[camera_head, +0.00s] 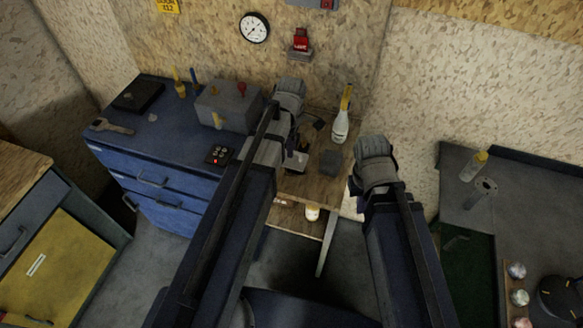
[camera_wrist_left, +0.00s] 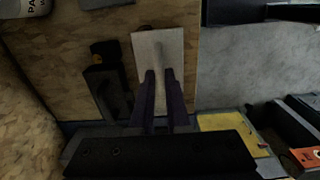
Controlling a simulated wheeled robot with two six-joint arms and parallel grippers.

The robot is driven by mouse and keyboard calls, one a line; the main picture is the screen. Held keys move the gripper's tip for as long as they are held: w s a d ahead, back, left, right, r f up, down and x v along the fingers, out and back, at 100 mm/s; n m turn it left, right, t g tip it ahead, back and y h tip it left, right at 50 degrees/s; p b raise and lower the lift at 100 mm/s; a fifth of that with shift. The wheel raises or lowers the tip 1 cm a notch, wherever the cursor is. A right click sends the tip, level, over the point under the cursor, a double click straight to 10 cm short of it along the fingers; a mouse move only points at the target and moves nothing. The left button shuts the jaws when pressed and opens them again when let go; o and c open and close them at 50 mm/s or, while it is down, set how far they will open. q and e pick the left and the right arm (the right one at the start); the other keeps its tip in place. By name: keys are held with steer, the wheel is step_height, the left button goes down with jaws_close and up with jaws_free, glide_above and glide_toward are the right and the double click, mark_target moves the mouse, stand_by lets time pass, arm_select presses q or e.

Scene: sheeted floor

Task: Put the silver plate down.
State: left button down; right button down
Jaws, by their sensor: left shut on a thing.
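The silver plate (camera_wrist_left: 174,42) is a flat pale rectangle in the left wrist view, with a lighter ridge along its middle. My left gripper (camera_wrist_left: 161,75) is shut on it, with the two dark fingers at its near part. The plate is over the wooden bench top; I cannot tell whether it touches the wood. In the head view my left gripper (camera_head: 297,142) is over the bench, its fingers mostly hidden by its wrist. My right gripper (camera_head: 372,172) is at the bench's right edge, its fingers hidden.
A dark tool (camera_wrist_left: 107,88) lies beside the plate. A blue drawer cabinet (camera_head: 160,150) with a grey box (camera_head: 226,105) stands at left; a dark worktop (camera_head: 520,192) is at right.

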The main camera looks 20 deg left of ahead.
arm_select(q)
steer(key=shift+f+b, duration=3.2)
steer(key=shift+f, duration=0.55)
steer(key=shift+f, duration=0.1)
steer(key=shift+f, duration=0.15)
steer(key=c, duration=0.9)
jaws_free()
